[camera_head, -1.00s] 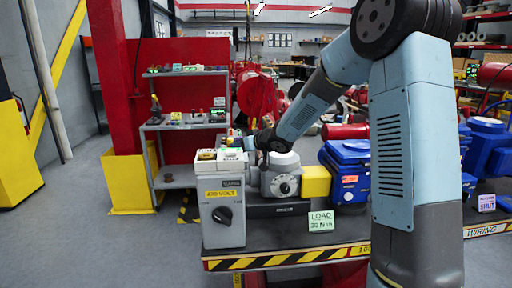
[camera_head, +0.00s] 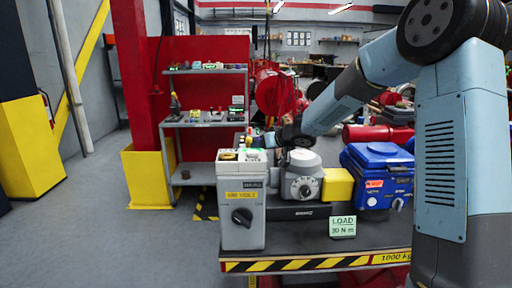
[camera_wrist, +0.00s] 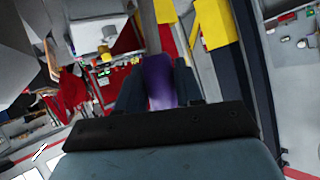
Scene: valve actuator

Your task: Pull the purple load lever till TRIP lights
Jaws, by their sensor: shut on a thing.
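The purple load lever (camera_wrist: 159,82) stands between the two dark fingers of my gripper (camera_wrist: 157,88) in the wrist view, and the gripper is shut on it. In the head view the end of my arm is behind the grey valve actuator (camera_head: 303,182), and the lever is hidden there. The grey control box (camera_head: 241,222) with a dark knob stands left of the actuator. Its top bears small coloured lamps or buttons (camera_head: 241,155); I cannot read a TRIP label. A pale green LOAD display (camera_head: 342,226) at the bench front appears to read 30 N m.
A yellow block (camera_head: 337,185) and a blue actuator (camera_head: 378,177) stand right of the grey actuator. The bench has a striped front edge (camera_head: 300,264). A grey shelf (camera_head: 206,123) and red post (camera_head: 133,75) stand behind left. The floor at left is clear.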

